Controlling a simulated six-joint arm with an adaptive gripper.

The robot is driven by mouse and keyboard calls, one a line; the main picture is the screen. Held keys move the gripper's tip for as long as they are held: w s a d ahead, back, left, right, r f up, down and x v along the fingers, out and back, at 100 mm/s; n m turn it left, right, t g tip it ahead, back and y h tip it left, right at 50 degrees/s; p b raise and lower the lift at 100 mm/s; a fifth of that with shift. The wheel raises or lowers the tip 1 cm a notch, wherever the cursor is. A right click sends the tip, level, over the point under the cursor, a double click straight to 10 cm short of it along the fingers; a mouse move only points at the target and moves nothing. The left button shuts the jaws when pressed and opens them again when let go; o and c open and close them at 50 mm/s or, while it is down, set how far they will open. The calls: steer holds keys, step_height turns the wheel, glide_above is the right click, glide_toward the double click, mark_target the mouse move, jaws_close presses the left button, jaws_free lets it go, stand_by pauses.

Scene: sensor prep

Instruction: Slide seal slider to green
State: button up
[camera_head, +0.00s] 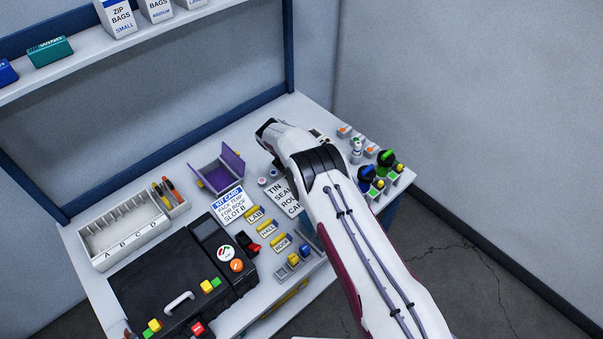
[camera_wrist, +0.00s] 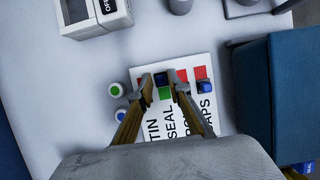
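A white panel lettered TIN, SEAL, ROLL, CAPS (camera_wrist: 158,125) lies under my gripper (camera_wrist: 163,82) in the wrist view. The dark blue seal slider knob (camera_wrist: 160,78) sits between my two fingertips at the red end of its track. A green square (camera_wrist: 165,94) shows bare just below the knob. My fingers look open and straddle the knob; a small gap seems to show, though contact is hard to judge. In the head view the lettered panel (camera_head: 283,197) is partly covered by my arm, and the fingertips are hidden.
Another blue slider knob (camera_wrist: 206,87) stands right of my right finger. Green (camera_wrist: 116,90) and blue (camera_wrist: 121,116) round buttons lie to the left. A purple open box (camera_head: 218,172), a black case (camera_head: 170,275) and a divided tray (camera_head: 122,228) stand on the bench.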

steer(key=v, duration=1)
steer(key=shift+r, duration=0.35)
steer(key=shift+s+m, duration=0.1)
steer(key=shift+m, duration=0.2)
steer(key=s+d+f+m+g, duration=0.1)
steer(key=s+d+m+g, duration=0.1)
steer(key=s+m, duration=0.55)
steer(key=s+d+r+m+y, duration=0.1)
steer(key=s+d+r+m, duration=0.35)
steer(key=r, duration=0.25)
steer(key=s+d+r+m+g, duration=0.1)
steer(key=s+d+r+m, duration=0.2)
steer(key=s+r, duration=0.4)
steer(key=s+d+r+m+y, duration=0.1)
steer(key=s+d+r+m, duration=0.25)
steer(key=r, duration=0.45)
steer(key=s+d+r+m+t, duration=0.2)
steer(key=s+d+r+m, duration=0.2)
steer(key=s+r, duration=0.4)
steer(key=s+d+r+m+t+y, duration=0.1)
steer(key=s+d+r+m+t, duration=0.2)
steer(key=s+d+r, duration=0.4)
steer(key=shift+s+r+m, duration=0.45)
steer(key=shift+s+r, duration=0.05)
steer(key=shift+s, duration=3.05)
